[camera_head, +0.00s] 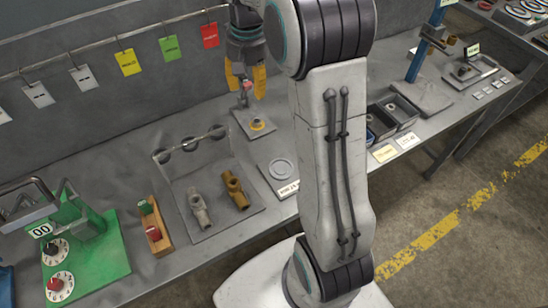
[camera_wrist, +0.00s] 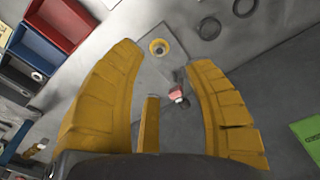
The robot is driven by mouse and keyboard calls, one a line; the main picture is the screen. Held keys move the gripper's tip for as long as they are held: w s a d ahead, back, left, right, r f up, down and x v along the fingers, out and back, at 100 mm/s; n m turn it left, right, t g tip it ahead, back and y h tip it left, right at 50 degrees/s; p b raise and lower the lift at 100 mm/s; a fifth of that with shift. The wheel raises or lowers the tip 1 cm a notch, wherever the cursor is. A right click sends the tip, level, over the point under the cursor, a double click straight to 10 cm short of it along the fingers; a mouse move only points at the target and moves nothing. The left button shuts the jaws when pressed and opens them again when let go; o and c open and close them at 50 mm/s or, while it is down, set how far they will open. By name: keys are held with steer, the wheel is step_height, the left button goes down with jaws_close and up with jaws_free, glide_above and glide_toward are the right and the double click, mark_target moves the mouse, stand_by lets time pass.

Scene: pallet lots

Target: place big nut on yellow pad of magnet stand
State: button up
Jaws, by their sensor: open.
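The magnet stand (camera_head: 243,124) is a small grey plate on the bench with a red-topped upright part (camera_head: 247,86). The yellow pad (camera_head: 263,127) is round and sits on the plate's front part. A small grey round piece that looks like the big nut (camera_wrist: 159,47) shows at the middle of the pad in the wrist view. It is too small to be sure. My gripper (camera_head: 245,82) is above the stand, pointing down. Its yellow fingers are spread and hold nothing. In the wrist view the red-topped part (camera_wrist: 177,94) shows between the fingers, and the pad lies beyond them.
Bins (camera_head: 381,122) stand at right. Coloured tags (camera_head: 170,48) hang on the rail behind.

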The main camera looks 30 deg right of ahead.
steer(key=s+a+n+t, duration=0.1)
steer(key=s+a+n, duration=0.1)
steer(key=s, duration=1)
steer(key=s+a+n+t, duration=0.1)
steer(key=s+a, duration=0.4)
steer(key=s, duration=0.7)
steer(key=shift+n+t, duration=0.3)
steer(key=shift+n, duration=0.4)
steer(key=shift+f, duration=0.1)
